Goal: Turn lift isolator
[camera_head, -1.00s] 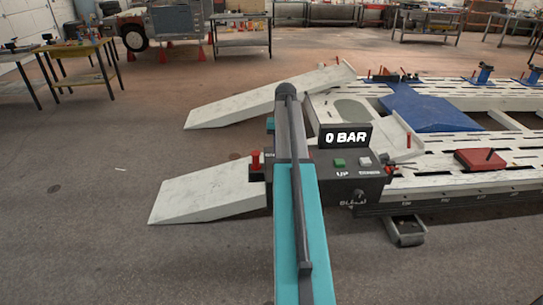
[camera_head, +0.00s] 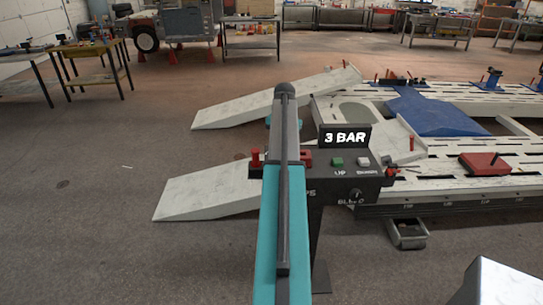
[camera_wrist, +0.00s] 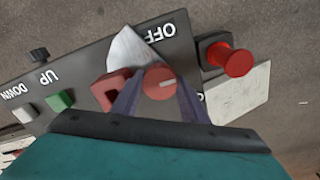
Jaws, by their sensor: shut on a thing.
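The lift's dark control box (camera_head: 335,183) stands ahead, with a display (camera_head: 345,136) reading 3 BAR. In the wrist view a round red isolator knob (camera_wrist: 160,82) with a pale line across its face sits between the two fingers of my gripper (camera_wrist: 160,90), which is shut on it. OFF lettering shows upside down above the knob. A red block (camera_wrist: 112,88) and a pale pointed shape lie beside the knob. In the head view my arm hides the gripper and most of the isolator.
A green UP button (camera_head: 337,162) and a pale DOWN button (camera_head: 363,161) are on the box. A red mushroom-shaped knob (camera_wrist: 238,62) stands beside it. White ramps (camera_head: 207,193) and the lift bed (camera_head: 450,165) lie behind. A grey block (camera_head: 500,285) is at lower right.

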